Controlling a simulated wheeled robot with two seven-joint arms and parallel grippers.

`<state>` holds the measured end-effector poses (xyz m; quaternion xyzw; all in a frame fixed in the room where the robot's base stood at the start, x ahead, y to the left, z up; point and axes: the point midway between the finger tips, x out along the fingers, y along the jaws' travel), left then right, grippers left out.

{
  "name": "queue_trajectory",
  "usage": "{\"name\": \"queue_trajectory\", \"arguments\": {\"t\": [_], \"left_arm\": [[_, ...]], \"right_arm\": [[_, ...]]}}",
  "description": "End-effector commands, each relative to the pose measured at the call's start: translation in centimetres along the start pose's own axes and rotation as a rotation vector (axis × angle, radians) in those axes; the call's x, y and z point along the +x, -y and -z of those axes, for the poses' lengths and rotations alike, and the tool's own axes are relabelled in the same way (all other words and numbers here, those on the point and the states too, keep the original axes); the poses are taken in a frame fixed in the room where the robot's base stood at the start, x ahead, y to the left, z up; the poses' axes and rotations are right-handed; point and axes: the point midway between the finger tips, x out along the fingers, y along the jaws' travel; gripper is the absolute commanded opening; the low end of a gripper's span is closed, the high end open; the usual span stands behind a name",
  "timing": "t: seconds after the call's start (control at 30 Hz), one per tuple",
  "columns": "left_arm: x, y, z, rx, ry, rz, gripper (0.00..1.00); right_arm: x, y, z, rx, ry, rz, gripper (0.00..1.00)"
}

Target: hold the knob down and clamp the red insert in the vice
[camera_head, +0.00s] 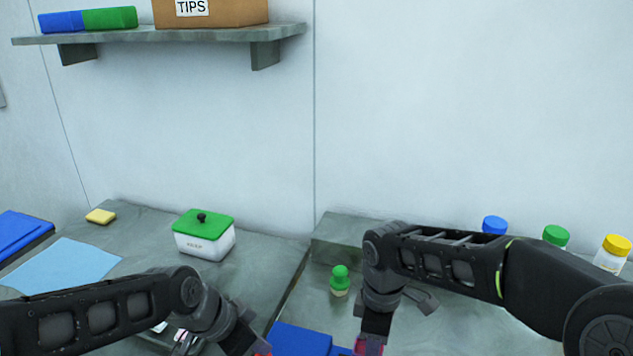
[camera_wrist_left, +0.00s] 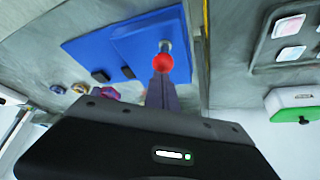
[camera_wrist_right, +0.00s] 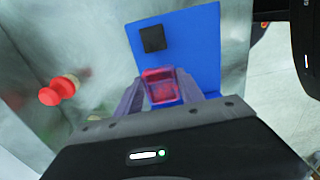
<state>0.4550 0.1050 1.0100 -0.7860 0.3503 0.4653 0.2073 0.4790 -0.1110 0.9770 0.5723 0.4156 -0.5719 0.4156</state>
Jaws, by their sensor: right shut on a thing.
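The red ball knob (camera_wrist_left: 163,63) stands on a short metal rod over the blue base (camera_wrist_left: 120,45). My left gripper (camera_wrist_left: 161,84) has its fingers together right at the knob; whether they touch it is unclear. In the head view my left gripper (camera_head: 238,338) is at the bottom edge, with the knob barely showing. My right gripper (camera_wrist_right: 162,90) is shut on the red translucent insert (camera_wrist_right: 162,84), held in front of the blue base (camera_wrist_right: 196,45). A black block (camera_wrist_right: 153,38), perhaps a vice jaw, sits on that base. The head view cuts off most of the base (camera_head: 300,340).
A small green-topped figure-like bottle (camera_head: 340,281) stands near my right arm. A white box with green lid (camera_head: 204,235) stands left on the bench. Capped bottles (camera_head: 555,238) stand behind my right arm. A red-topped object (camera_wrist_right: 60,88) is left in the right wrist view.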

Motion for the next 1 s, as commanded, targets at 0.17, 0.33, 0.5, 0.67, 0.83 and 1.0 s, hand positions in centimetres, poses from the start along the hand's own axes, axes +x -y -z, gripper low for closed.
{"name": "queue_trajectory", "arguments": {"t": [0.17,0.33,0.5,0.67,0.83,1.0], "left_arm": [[1.3,-0.2,-0.9,0.000,0.008,-0.005,0.00],[1.9,-0.2,-1.2,0.000,0.006,-0.005,0.00],[1.9,-0.2,-1.2,0.001,0.006,-0.005,0.00],[1.9,-0.2,-1.2,0.001,0.006,-0.005,0.00],[1.9,-0.2,-1.2,0.001,0.006,-0.005,0.00],[1.9,-0.2,-1.2,0.001,0.007,-0.005,0.00]], "right_arm": [[0.0,0.0,0.0,0.000,0.000,0.000,0.06],[0.0,0.0,0.0,0.000,0.000,0.000,0.06],[0.3,0.0,0.0,0.000,0.001,0.001,0.06],[0.9,0.0,0.0,0.001,0.000,0.000,0.06],[1.7,0.0,0.0,0.001,0.001,0.001,0.06],[2.4,0.0,0.0,0.000,0.001,0.001,0.06]]}}
